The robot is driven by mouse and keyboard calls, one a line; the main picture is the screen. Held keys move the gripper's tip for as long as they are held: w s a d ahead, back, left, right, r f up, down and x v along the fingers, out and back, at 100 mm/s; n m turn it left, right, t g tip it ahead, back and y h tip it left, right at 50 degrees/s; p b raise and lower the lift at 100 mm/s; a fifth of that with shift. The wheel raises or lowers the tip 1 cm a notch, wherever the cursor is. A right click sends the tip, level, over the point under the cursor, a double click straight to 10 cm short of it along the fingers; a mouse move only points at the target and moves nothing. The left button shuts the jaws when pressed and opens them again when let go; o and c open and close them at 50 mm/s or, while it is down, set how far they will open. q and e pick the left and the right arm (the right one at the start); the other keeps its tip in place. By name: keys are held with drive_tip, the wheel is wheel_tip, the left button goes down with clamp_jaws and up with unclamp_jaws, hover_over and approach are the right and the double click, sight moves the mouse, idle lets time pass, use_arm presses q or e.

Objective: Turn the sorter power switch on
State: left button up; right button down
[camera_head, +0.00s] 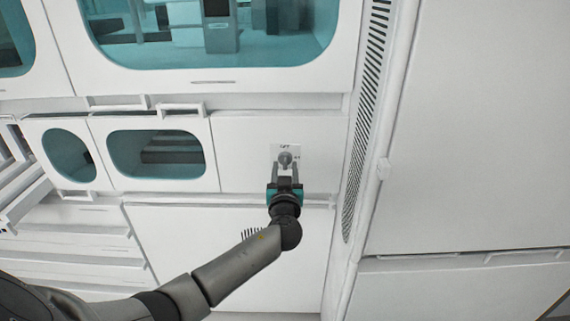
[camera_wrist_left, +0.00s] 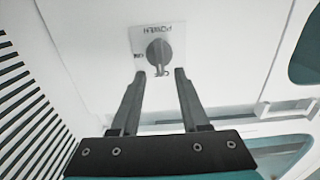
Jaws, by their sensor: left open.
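The power switch (camera_head: 285,158) is a round grey knob on a small white label plate on the front panel of the white machine. In the left wrist view the knob (camera_wrist_left: 158,54) shows below the printed word POWER, which appears upside down. My left gripper (camera_head: 287,168) is open, with its two fingers pointing at the knob. In the left wrist view the fingertips (camera_wrist_left: 160,74) are at the knob's near edge, one toward each side. I cannot tell whether they touch it. My right gripper is not in view.
The white machine has teal windows (camera_head: 160,154) left of the switch and a larger window (camera_head: 210,35) above. A slotted vent strip (camera_head: 368,110) runs to the right of the switch. Open drawers (camera_head: 25,190) stick out at the far left. The panel around the switch is clear.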

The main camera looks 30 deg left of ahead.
sight(285, 159)
use_arm(q)
drive_tip(key=shift+x, duration=1.65)
clamp_jaws()
